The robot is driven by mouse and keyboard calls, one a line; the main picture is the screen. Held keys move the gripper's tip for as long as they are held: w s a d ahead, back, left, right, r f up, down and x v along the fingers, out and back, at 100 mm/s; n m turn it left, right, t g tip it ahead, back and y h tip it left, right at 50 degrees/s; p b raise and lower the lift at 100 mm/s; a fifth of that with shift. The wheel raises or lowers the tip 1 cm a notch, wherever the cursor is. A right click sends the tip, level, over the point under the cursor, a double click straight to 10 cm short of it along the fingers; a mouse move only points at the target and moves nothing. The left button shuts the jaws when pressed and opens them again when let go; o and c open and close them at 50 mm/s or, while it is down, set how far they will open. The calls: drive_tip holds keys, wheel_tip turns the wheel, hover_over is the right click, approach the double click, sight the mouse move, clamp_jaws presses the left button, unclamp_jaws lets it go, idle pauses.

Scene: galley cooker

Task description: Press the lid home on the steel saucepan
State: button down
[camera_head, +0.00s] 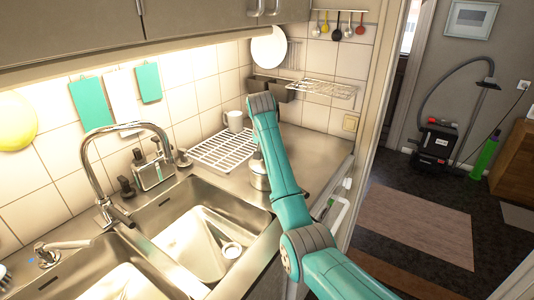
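A steel saucepan (259,181) stands on the counter right of the sink, partly hidden behind my teal arm. Only its left side shows. Its top edge seems to have a lid with a dark part above it, but it is too small and covered to tell how the lid sits. My arm rises from the lower right, over the counter edge, to a grey joint above the counter. My gripper is not visible; the arm's far end is hidden behind its own links.
A white dish rack (222,150) lies left of the saucepan, with a white mug (234,121) behind it. A double sink (205,243) with a tall faucet (104,180) fills the left. A wire shelf (325,89) hangs on the back wall. Counter right of my arm is clear.

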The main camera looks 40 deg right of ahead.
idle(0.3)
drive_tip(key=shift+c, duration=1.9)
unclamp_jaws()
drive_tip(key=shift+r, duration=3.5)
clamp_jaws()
